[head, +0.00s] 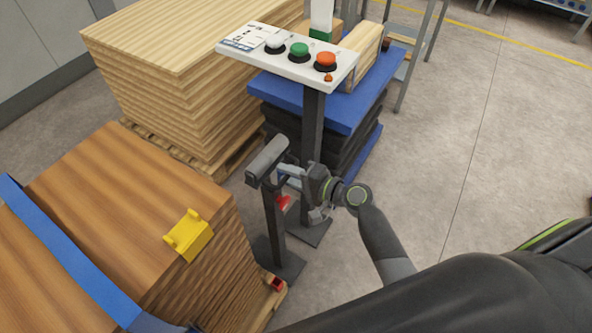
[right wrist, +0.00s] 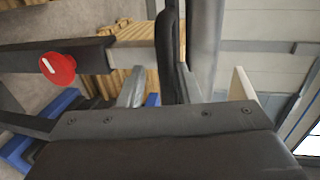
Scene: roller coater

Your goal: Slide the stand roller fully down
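The stand roller (head: 268,160) is a dark grey cylinder on top of a slim black post (head: 274,228) with a flat base. A red knob (head: 284,203) sits on the post below the roller, and the knob also shows at the left of the right wrist view (right wrist: 58,69). My right gripper (head: 288,173) is at the right side of the roller head. Whether either finger touches is unclear. My left gripper is not in view.
A control stand (head: 290,55) with white, green and red-orange buttons rises just behind. Beside the roller are a brown board stack (head: 110,185) with a yellow clamp-like piece (head: 188,235) and a pale board stack (head: 180,45). Open floor (head: 480,150) lies to the right.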

